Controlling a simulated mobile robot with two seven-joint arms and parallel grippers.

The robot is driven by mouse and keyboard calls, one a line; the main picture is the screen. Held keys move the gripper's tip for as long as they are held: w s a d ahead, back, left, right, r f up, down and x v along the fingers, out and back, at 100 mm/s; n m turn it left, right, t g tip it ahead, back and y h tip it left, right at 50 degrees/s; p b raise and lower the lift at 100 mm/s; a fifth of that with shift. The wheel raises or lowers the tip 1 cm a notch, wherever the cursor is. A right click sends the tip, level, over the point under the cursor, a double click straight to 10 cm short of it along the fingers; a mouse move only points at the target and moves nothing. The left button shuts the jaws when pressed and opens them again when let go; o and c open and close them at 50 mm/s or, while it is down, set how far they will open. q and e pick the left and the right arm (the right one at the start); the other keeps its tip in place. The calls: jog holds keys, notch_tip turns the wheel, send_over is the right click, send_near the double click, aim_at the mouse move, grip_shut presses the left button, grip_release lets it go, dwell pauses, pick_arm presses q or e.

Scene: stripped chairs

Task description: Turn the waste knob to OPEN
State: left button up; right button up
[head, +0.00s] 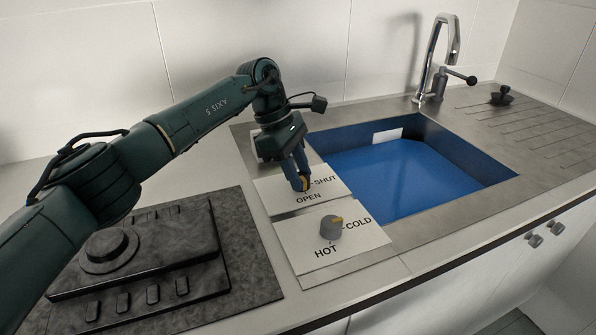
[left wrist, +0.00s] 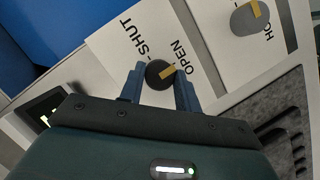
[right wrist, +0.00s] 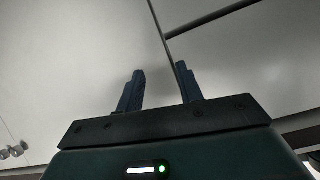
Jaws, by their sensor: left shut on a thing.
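The waste knob (left wrist: 154,76) is dark and round with a yellow pointer, on a white plate (head: 265,192) lettered SHUT and OPEN. In the left wrist view the pointer faces the OPEN lettering (left wrist: 178,57) and is turned away from SHUT (left wrist: 131,40). My left gripper (head: 300,184) comes down on the knob from above and is shut on it, a finger on either side. In the head view the fingers hide most of the knob. My right gripper (right wrist: 160,85) shows only in the right wrist view, open and empty.
A grey temperature knob (head: 330,229) on a HOT/COLD plate sits just in front. A blue sink basin (head: 410,175) with a chrome tap (head: 436,60) is to the right. A dark stone-like panel (head: 150,262) with raised parts lies to the left, under my left arm.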

pick_arm(q)
jog(key=shift+m, duration=0.3)
jog(key=o, duration=1)
jog(key=shift+r, duration=0.1)
jog(key=p+v, duration=0.1)
jog(key=v, duration=1.2)
jog(key=shift+w, duration=0.1)
